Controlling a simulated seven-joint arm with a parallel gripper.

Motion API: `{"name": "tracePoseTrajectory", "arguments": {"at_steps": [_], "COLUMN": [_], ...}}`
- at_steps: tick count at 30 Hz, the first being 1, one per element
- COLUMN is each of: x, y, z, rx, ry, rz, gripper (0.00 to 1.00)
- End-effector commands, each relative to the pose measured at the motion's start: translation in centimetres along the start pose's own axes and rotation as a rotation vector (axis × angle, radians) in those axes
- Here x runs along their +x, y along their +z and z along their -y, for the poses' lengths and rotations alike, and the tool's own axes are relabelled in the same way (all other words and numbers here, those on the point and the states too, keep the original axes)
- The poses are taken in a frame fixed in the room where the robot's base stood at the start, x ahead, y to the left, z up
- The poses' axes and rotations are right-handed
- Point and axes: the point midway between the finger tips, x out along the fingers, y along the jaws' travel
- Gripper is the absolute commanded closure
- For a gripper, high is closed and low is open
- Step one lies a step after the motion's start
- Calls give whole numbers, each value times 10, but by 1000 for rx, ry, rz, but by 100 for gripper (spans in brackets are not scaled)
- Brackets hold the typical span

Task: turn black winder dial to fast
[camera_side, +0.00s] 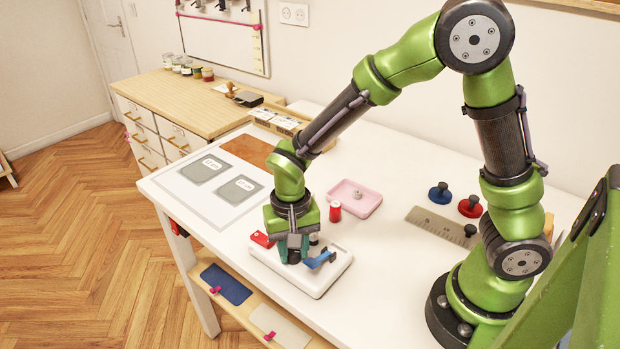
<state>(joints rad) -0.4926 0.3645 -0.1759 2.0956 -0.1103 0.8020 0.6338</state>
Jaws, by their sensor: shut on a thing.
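The winder (318,284) is a white, low, rounded base on the white table near its front edge. A red part (262,239) and a blue lever-like part (320,259) show on it, to either side of my gripper. My gripper (293,257) points straight down over the winder. Its fingers are shut on a small black piece low on the base, which I take to be the black dial (294,260). The fingers hide most of the dial, and its setting and any markings cannot be read.
A red spool (335,210) and a pink tray (356,197) stand just behind the winder. A metal ruler (437,226), a blue knobbed weight (440,193) and a red one (470,206) lie to the right. A mat with grey cards (238,190) lies to the left.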

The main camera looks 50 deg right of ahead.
Motion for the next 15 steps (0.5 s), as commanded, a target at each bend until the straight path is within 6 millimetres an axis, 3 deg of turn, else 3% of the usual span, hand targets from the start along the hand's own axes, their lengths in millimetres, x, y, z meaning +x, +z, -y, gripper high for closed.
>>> {"name": "tracePoseTrajectory", "arguments": {"at_steps": [15], "x": [-1], "y": [-1], "z": [1], "rx": [121], "ry": [-4], "rz": [-2], "gripper": [99]}}
